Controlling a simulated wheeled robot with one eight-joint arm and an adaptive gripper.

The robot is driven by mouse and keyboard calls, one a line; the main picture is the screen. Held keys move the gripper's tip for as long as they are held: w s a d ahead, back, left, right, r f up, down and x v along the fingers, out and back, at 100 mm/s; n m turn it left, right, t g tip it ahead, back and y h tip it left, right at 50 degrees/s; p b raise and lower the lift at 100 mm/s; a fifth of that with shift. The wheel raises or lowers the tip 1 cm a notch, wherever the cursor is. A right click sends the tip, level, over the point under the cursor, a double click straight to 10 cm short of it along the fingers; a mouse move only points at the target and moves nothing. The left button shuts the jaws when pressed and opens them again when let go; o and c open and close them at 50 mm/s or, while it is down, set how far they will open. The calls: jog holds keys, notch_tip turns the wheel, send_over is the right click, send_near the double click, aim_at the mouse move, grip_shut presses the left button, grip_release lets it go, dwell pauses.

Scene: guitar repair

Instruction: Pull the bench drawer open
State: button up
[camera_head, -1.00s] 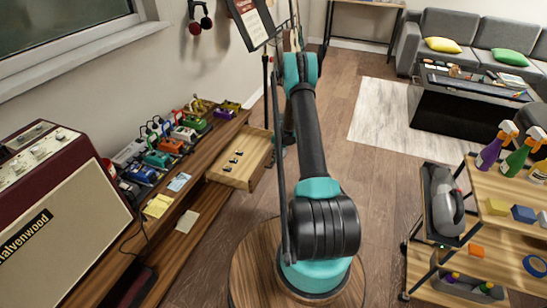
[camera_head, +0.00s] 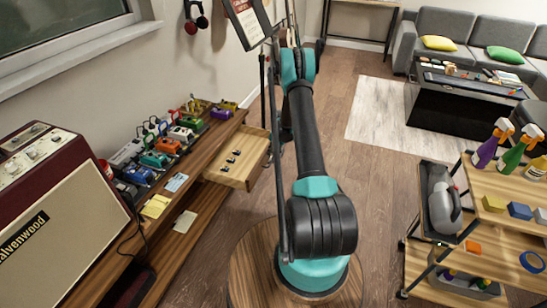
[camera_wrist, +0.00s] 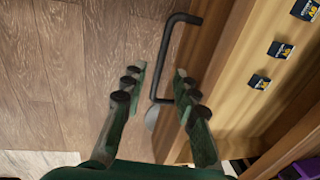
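The bench drawer (camera_head: 222,172) is light wood and stands well out from the workbench (camera_head: 198,157), with small dark items inside. In the wrist view the drawer (camera_wrist: 226,90) fills the right side. Its black bar handle (camera_wrist: 166,50) stands out from the drawer front. My gripper (camera_wrist: 159,84) is open, with its two fingers apart on either side of the lower part of the handle. I cannot tell whether either finger touches it. In the head view my arm hides the gripper and the handle.
Several effect pedals (camera_head: 156,158) crowd the bench top, beside a large amplifier (camera_head: 55,215). Several small dark blocks (camera_wrist: 282,50) lie in the drawer. A shelf cart (camera_head: 480,262) stands at right. Wooden floor (camera_head: 385,185) is free between the cart and my arm.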

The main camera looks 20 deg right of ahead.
notch_tip(320, 180, up, 10)
jog(key=s+d, duration=0.1)
jog(key=shift+d+r, duration=0.25)
jog(key=shift+d, duration=0.05)
jog(key=shift+s, duration=0.1)
jog(key=s+a+r+n+t, duration=0.1)
jog(key=s+a+r, duration=0.2)
jog(key=s+r, duration=0.35)
jog(key=s+a+r+n+h, duration=0.1)
jog(key=s+a+r, duration=0.1)
jog(key=s+r, duration=0.4)
jog(key=s+a+r+n+t, duration=0.1)
jog(key=s+a+r, duration=0.2)
jog(key=s+r, duration=0.35)
jog(key=s+a+r+n, duration=0.1)
jog(key=s+n, duration=0.1)
jog(key=s, duration=0.9)
jog(key=s+a+r+n+t, duration=0.1)
jog(key=s+a+n, duration=0.1)
jog(key=s, duration=0.9)
jog(key=shift+r+h, duration=0.3)
jog(key=shift+h, duration=0.1)
